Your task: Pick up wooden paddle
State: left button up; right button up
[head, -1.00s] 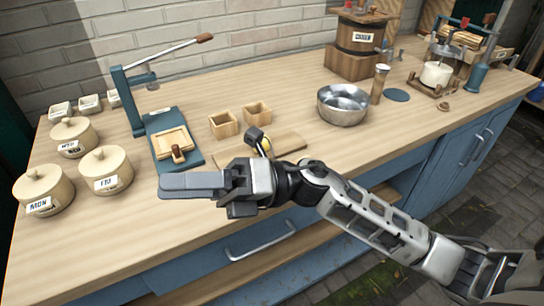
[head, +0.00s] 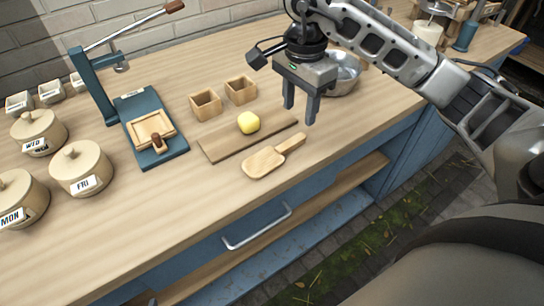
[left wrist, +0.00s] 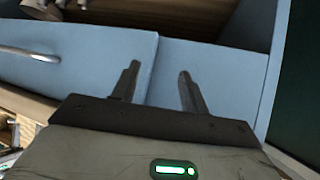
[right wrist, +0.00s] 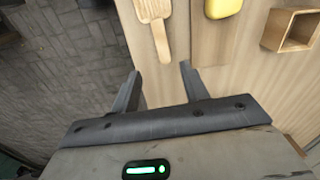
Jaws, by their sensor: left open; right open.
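The wooden paddle (head: 268,160) lies flat on the bench top near its front edge, its handle pointing to the right and back. It also shows at the top of the right wrist view (right wrist: 154,16), its handle end towards me. My right gripper (head: 301,112) points down, open and empty, above the bench just right of the paddle's handle. In the right wrist view its fingers (right wrist: 160,82) stand short of the handle end and apart from it. My left gripper (left wrist: 158,82) is open and empty, facing the blue cabinet front; it is not in the head view.
A yellow lump (head: 248,122) sits on a wooden board (head: 222,147) behind the paddle. Two small wooden boxes (head: 206,104), a blue press (head: 160,142) and lidded pots (head: 82,168) stand to the left. A metal bowl (head: 345,74) is partly hidden behind my right gripper.

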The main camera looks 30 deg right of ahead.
aim_at(293, 141)
jog(key=f, duration=0.3)
jog(key=f+p, duration=0.1)
jog(key=f, duration=0.4)
jog(key=shift+w+a+f, duration=0.2)
jog(key=shift+a+f, duration=0.1)
grip_shut()
